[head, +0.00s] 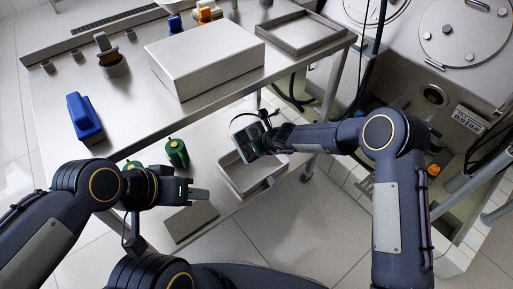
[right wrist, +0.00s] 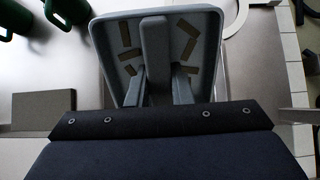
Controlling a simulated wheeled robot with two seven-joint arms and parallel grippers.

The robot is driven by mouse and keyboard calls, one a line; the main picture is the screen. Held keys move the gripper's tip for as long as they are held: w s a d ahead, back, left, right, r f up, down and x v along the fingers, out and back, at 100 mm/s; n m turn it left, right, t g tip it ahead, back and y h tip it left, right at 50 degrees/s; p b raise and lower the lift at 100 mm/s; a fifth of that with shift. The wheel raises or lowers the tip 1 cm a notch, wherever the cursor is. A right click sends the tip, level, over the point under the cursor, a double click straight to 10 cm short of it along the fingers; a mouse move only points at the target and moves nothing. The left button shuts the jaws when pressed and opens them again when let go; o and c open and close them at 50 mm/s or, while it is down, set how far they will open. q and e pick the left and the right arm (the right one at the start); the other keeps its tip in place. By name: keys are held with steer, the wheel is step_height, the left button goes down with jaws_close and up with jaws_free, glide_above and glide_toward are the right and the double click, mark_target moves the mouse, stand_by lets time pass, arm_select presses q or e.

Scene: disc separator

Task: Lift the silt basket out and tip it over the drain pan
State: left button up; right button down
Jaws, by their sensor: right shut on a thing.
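The silt basket (head: 246,143) is a grey, slotted container held by my right gripper (head: 266,141). In the right wrist view the basket (right wrist: 205,40) is tilted so that several dark slots face the camera; my right gripper (right wrist: 162,88) is shut on it at a bar-like part. In the head view the basket is over or beside a shallow pale pan (head: 238,186), which looks like the drain pan, on the lower shelf. My left gripper (head: 200,193) is empty, left of the pan; its finger gap is unclear.
The steel table carries a large pale box (head: 205,58), a shallow tray (head: 300,35) and a blue object (head: 84,117). Green canisters (head: 177,153) stand on the lower shelf. A machine with round lids (head: 465,35) stands at the right. Floor is clear in front.

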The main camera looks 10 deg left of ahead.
steer(key=shift+s+d+f+t+y+b, duration=0.15)
steer(key=shift+f+t+y+b, duration=0.3)
steer(key=shift+b, duration=2.75)
steer(key=shift+s+a+f+t+y+b, duration=0.1)
steer(key=shift+t+y+b, duration=0.55)
steer(key=shift+b, duration=2.55)
steer(key=shift+s+r+y+p, duration=0.1)
steer(key=shift+y+p, duration=0.3)
steer(key=shift+p, duration=0.35)
steer(key=shift+d+f+t+y, duration=0.2)
steer(key=shift+f+t+y, duration=0.1)
steer(key=shift+t, duration=0.1)
steer(key=shift+d+b, duration=0.1)
steer(key=shift+b, duration=0.35)
steer(key=shift+r+t+y, duration=0.1)
steer(key=shift+t+y, duration=0.5)
steer(key=shift+y, duration=0.2)
steer(key=shift+d, duration=0.1)
